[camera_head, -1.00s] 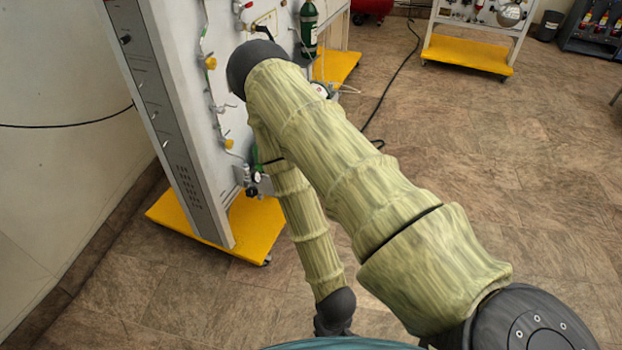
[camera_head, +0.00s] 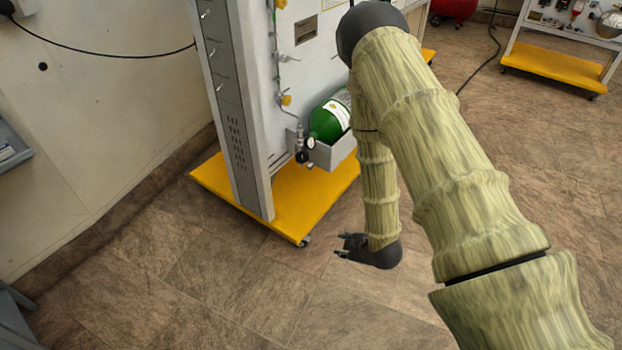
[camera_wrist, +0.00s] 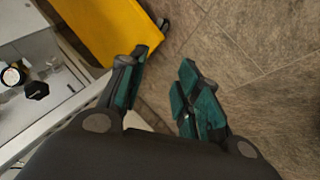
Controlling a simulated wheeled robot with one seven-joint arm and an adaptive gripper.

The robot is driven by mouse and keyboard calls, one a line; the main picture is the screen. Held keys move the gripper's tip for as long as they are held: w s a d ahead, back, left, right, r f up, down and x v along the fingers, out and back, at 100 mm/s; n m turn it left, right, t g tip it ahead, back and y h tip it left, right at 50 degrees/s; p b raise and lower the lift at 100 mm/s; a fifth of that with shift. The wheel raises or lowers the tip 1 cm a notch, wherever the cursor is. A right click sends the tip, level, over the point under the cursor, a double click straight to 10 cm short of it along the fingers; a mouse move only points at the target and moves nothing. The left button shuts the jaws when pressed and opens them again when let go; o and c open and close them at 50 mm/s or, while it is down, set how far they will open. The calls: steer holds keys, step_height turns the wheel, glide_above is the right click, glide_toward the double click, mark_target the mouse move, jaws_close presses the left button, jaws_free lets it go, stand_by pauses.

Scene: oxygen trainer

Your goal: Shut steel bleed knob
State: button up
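The trainer panel (camera_head: 300,25) is a pale upright board with valves and thin tubing. A small steel fitting (camera_head: 290,57) sticks out from its left part; I cannot tell whether it is the bleed knob. Lower down, a regulator with a gauge (camera_head: 310,143) sits at the neck of a green cylinder (camera_head: 330,118). The wrist view shows a round gauge (camera_wrist: 12,76) and a black knob (camera_wrist: 35,90) at the left. My gripper (camera_head: 345,246) is low, in front of the panel and apart from it. Its fingers (camera_wrist: 163,62) are open with nothing between them.
The panel stands on a yellow base (camera_head: 270,205) with castors, close to my gripper. A grey box (camera_head: 333,152) holds the cylinder. A wall with a black cable is at the left. Another stand with a yellow base (camera_head: 556,66) is far right. The floor in front is clear.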

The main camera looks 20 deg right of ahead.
steer(key=w+d+f+n+t+y+b, duration=0.1)
steer(key=w+d+n+t+b, duration=0.1)
steer(key=w+n+b, duration=0.5)
steer(key=w+d+f+n+t+y+b, duration=0.1)
steer(key=w+n+t+y+b, duration=0.2)
steer(key=w+b, duration=0.45)
steer(key=n+t+y+b, duration=0.1)
steer(key=n+y+b, duration=0.4)
steer(key=n+b, duration=1.15)
glide_toward(312, 166)
steer(key=n+p, duration=0.1)
steer(key=p, duration=0.1)
steer(key=b+x, duration=0.1)
steer(key=x, duration=0.2)
steer(key=b+x, duration=0.2)
steer(key=x, duration=0.1)
steer(key=b+x, duration=0.1)
steer(key=x, duration=0.2)
steer(key=shift+d+f, duration=0.15)
steer(key=shift+f, duration=0.2)
steer(key=shift+r+b+x, duration=0.2)
steer(key=shift+b+x, duration=0.25)
steer(key=shift+x, duration=0.45)
jaws_close()
